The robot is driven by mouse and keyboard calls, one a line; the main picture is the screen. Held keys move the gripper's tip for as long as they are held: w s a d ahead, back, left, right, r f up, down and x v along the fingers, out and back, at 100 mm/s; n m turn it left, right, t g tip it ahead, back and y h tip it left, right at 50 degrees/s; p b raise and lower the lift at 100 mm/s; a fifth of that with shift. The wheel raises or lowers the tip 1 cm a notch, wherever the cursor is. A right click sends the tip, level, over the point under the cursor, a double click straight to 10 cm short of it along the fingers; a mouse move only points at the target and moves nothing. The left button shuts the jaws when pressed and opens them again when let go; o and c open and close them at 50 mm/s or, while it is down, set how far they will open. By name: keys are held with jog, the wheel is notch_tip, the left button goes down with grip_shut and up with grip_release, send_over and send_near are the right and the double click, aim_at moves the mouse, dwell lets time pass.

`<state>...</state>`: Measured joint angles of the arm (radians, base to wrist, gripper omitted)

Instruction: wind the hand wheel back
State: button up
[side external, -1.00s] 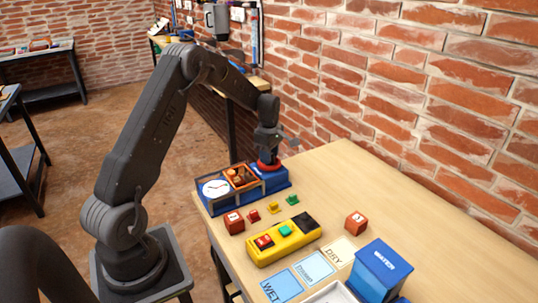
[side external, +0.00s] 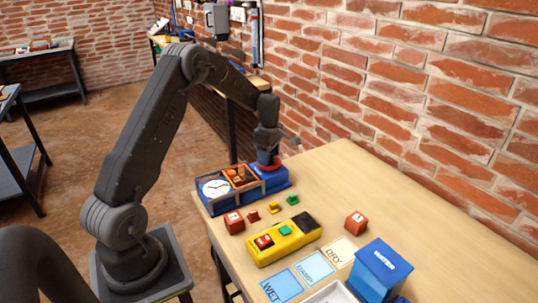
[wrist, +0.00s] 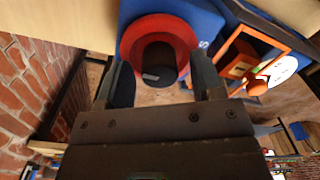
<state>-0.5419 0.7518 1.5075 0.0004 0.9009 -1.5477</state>
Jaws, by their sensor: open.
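The red hand wheel (wrist: 128,38) sits on the right end of a blue test unit (side external: 278,182). In the wrist view it shows as a red ring around a dark hub or knob (wrist: 158,66). My gripper (wrist: 157,85) is open over the wheel, with one finger on each side of the dark part. I cannot tell whether the fingers touch it. In the side view my gripper (side external: 268,152) points down and hides most of the wheel. The unit also carries a white dial (side external: 215,188) with a dark pointer and an orange-framed window (side external: 240,176).
A yellow box with buttons (side external: 284,242), red blocks (side external: 356,223), and small coloured pieces (side external: 292,200) lie in front of the unit. Cards (side external: 282,286) and a blue container (side external: 380,268) are nearer. The brick wall (side external: 420,110) rises behind; the table's back strip is clear.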

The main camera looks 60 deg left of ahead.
notch_tip(320, 180, up, 14)
dwell(0.6)
jog(key=shift+w, duration=0.1)
jog(key=s+d+r+m+t, duration=0.2)
jog(key=s+d+r+m, duration=0.35)
jog(key=d, duration=0.35)
jog(key=s+d+r+m+t, duration=0.1)
jog(key=s+d+r+m, duration=0.4)
jog(key=d+m, duration=0.3)
jog(key=s+d+f+m+t, duration=0.1)
jog(key=s+d+m, duration=0.3)
jog(key=s, duration=0.3)
jog(key=s+d+f+m+t, duration=0.1)
jog(key=s+d+f+m, duration=0.1)
jog(key=s+d+m, duration=0.3)
jog(key=s+m, duration=0.1)
jog(key=s, duration=0.1)
jog(key=shift+s+d+f+t, duration=0.2)
jog(key=shift+s+d+t, duration=0.1)
jog(key=shift+s+t, duration=0.1)
